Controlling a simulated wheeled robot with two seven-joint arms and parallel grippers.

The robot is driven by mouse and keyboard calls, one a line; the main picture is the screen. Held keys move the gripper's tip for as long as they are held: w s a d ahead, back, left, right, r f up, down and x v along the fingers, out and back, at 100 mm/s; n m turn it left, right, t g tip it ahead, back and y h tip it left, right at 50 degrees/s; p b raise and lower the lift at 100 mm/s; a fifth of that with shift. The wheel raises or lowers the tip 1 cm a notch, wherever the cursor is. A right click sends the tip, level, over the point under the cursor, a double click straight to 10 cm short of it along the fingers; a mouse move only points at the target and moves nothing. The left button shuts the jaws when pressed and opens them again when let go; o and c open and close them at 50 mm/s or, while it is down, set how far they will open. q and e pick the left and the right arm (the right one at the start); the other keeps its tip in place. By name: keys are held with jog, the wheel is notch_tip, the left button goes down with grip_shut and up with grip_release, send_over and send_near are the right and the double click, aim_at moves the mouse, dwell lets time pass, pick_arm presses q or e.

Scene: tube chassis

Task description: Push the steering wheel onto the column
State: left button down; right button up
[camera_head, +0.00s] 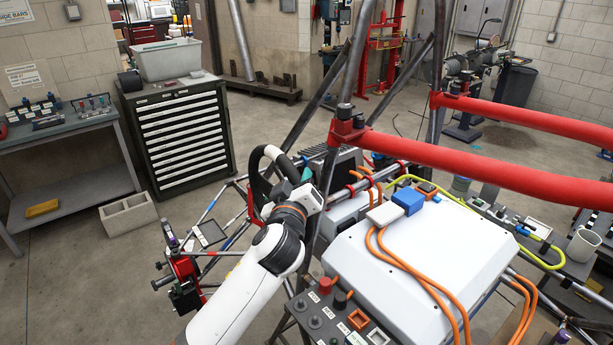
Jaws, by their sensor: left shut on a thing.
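The steering wheel (254,176) is a dark ring with a lighter section along its top right rim, left of the middle of the view. It stands tilted among the chassis tubes. My left arm comes in from the bottom left, and its gripper (296,183) is shut on the wheel's right side. My wrist hides the fingertips and part of the rim. The steering column cannot be made out clearly behind the wheel and my wrist, so I cannot tell whether the wheel touches it. My right gripper is not in view.
Chassis tubes (310,105) rise close around the wheel, and padded red bars (480,168) run to the right. A white battery-like box (425,262) with orange cables lies right of my arm. A switch panel (330,318) is below. A drawer cabinet (178,135) stands back left.

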pick_arm(q)
jog(key=shift+s+a+r+p, duration=0.1)
jog(key=shift+s+a+p, duration=0.15)
jog(key=shift+s+a, duration=0.45)
jog(key=shift+s+a+r+p, duration=0.1)
jog(key=shift+s+a+p, duration=0.1)
jog(key=shift+s+a, duration=0.5)
jog(key=shift+w+a+r, duration=0.1)
jog(key=shift+w+a, duration=0.05)
jog(key=shift+w, duration=0.05)
